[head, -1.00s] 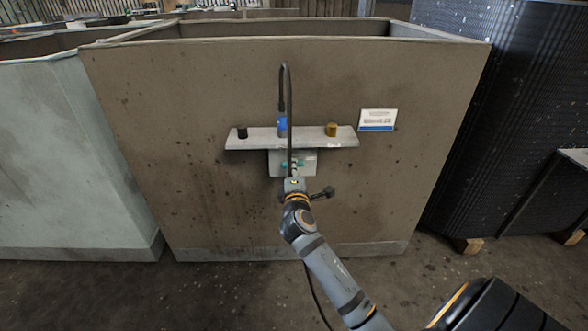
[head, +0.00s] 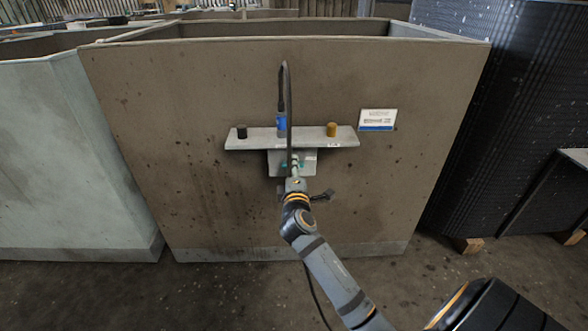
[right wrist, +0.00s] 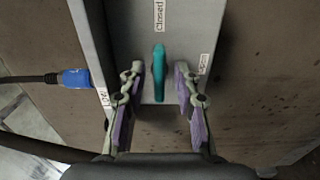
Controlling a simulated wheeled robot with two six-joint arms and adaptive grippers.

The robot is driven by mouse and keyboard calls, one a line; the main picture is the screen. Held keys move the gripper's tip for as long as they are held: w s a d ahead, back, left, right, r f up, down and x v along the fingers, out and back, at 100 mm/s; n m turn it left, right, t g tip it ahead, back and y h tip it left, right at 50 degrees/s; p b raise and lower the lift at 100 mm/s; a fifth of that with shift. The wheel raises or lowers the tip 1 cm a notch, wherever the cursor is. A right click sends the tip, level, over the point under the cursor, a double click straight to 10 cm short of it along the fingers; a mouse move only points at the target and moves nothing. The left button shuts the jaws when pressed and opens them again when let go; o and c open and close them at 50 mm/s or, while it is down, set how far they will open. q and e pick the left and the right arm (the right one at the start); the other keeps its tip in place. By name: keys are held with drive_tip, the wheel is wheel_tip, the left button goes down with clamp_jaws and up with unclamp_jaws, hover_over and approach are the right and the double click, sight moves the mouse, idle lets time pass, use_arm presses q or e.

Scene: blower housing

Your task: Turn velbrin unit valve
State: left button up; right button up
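The valve's teal handle (right wrist: 159,72) shows in the right wrist view on a grey unit box (right wrist: 128,25). It lines up with the "Closed" label (right wrist: 159,15); the "Open" label (right wrist: 204,64) is off to its right. My right gripper (right wrist: 159,88) is open, with one finger on each side of the handle and a visible gap to both. In the head view the box (head: 308,158) hangs below a grey shelf (head: 345,138), and my right gripper (head: 293,168) is in front of it, hiding much of the valve. My left gripper is not in view.
A black knob (head: 242,132), a blue connector (head: 281,124) with a dark cable, and a gold knob (head: 331,130) are on the shelf. The cable loops up and down past my gripper. A sign (head: 377,120) is on the brown bin wall (head: 200,90). Floor in front is clear.

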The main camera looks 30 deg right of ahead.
drive_tip(key=v, duration=0.7)
drive_tip(key=shift+s, duration=0.25)
drive_tip(key=shift+a, duration=0.1)
